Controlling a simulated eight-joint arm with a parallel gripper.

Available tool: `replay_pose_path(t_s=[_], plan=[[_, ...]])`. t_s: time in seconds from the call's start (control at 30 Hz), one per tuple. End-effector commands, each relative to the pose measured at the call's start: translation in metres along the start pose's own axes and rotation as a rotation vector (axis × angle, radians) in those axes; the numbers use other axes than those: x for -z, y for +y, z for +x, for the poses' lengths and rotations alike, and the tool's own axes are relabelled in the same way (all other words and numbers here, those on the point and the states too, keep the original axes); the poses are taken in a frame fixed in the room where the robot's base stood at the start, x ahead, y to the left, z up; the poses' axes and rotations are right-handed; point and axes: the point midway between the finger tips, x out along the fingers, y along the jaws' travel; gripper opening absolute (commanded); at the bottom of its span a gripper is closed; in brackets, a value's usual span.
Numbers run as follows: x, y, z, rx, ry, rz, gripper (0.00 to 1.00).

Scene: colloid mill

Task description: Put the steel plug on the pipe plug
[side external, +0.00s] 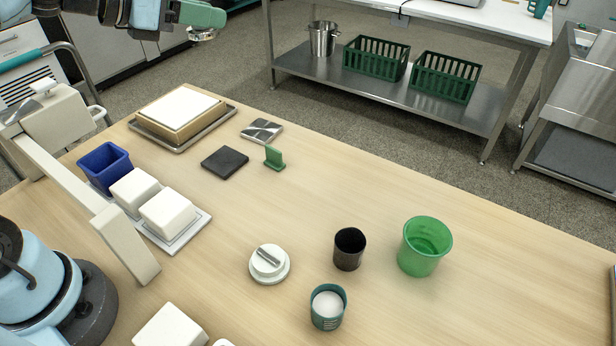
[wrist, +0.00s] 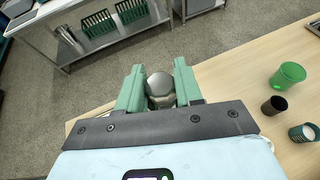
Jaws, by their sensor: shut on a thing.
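My gripper (wrist: 160,92) has green fingers shut on a rounded steel piece, the steel plug (wrist: 159,82). In the side external view my gripper (side external: 205,17) is at the top left, high above the floor side of the table, and the steel plug (side external: 203,36) shows just under the fingers. The plug's lower part is hidden between the fingers. No thing is clearly a pipe plug. A round white piece with a grey bar on top (side external: 269,263) stands on the table's front middle, well away from my gripper; I cannot tell whether it is the pipe plug.
The wooden table (side external: 420,290) holds a black cup (side external: 349,249), a green bucket (side external: 425,246), a teal cup (side external: 328,307), a dark square plate (side external: 224,162), a shiny square plate (side external: 262,130), a green upright piece (side external: 274,158) and a blue bin (side external: 104,168). The table's middle is clear.

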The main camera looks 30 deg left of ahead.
Motion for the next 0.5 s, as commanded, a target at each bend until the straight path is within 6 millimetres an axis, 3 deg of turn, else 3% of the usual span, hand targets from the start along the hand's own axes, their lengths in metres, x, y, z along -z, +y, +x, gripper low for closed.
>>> replay_pose_path(t_s=[0.17,0.37,0.5], plan=[[-0.002,-0.032,0.025,0.094,-0.001,0.039,0.00],[0.003,-0.109,0.068,0.282,-0.003,0.116,0.00],[0.014,-0.172,0.089,0.419,-0.004,0.172,0.00]])
